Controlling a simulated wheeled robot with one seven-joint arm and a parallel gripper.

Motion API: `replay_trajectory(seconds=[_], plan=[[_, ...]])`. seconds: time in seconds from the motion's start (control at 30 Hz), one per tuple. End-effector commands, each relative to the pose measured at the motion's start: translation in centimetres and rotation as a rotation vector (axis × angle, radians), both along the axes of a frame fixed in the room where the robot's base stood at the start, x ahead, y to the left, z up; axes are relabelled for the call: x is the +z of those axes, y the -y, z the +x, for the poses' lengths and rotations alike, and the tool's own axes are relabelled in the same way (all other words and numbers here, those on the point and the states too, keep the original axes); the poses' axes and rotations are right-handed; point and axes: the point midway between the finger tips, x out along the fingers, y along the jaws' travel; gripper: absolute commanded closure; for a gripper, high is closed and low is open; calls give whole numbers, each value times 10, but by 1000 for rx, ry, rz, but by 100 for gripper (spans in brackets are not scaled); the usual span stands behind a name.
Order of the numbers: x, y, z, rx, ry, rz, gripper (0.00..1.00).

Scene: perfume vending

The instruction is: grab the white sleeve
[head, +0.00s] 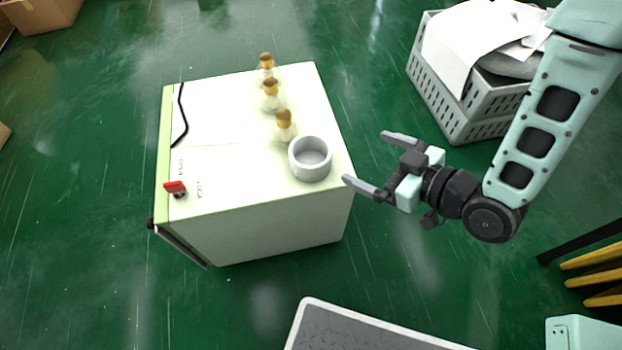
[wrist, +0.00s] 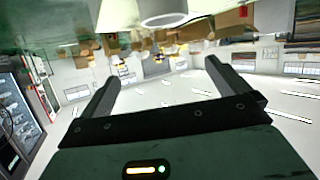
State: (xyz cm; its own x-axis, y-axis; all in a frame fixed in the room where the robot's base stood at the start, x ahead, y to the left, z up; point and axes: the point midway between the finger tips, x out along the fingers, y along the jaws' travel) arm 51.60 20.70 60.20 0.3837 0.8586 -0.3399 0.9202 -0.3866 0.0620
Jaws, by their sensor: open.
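The white sleeve (head: 310,159) is a short, wide, open ring with a grey inside. It stands upright on the near right corner of the white cabinet top (head: 225,150). My gripper (head: 364,160) is open and empty, just right of the sleeve and apart from it, its two fingers pointing left towards it. In the wrist view my gripper (wrist: 162,82) shows both fingers spread wide with nothing between them. The sleeve (wrist: 163,14) shows there at the top edge, partly cut off and beyond the fingertips.
Three bottles with gold caps stand behind the sleeve; the nearest bottle (head: 285,127) is close to it. A red switch (head: 175,187) and a black cable (head: 181,115) are at the cabinet's left side. A grey crate (head: 470,115) with papers stands at upper right.

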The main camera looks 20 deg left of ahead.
Motion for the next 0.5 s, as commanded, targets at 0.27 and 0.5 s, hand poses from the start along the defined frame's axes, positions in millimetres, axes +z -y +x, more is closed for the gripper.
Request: replay_trajectory(seconds=[0.27,0.5], plan=[[-96,14,-22,-12,63,250,0],[-109,21,-27,-32,85,339,0]])
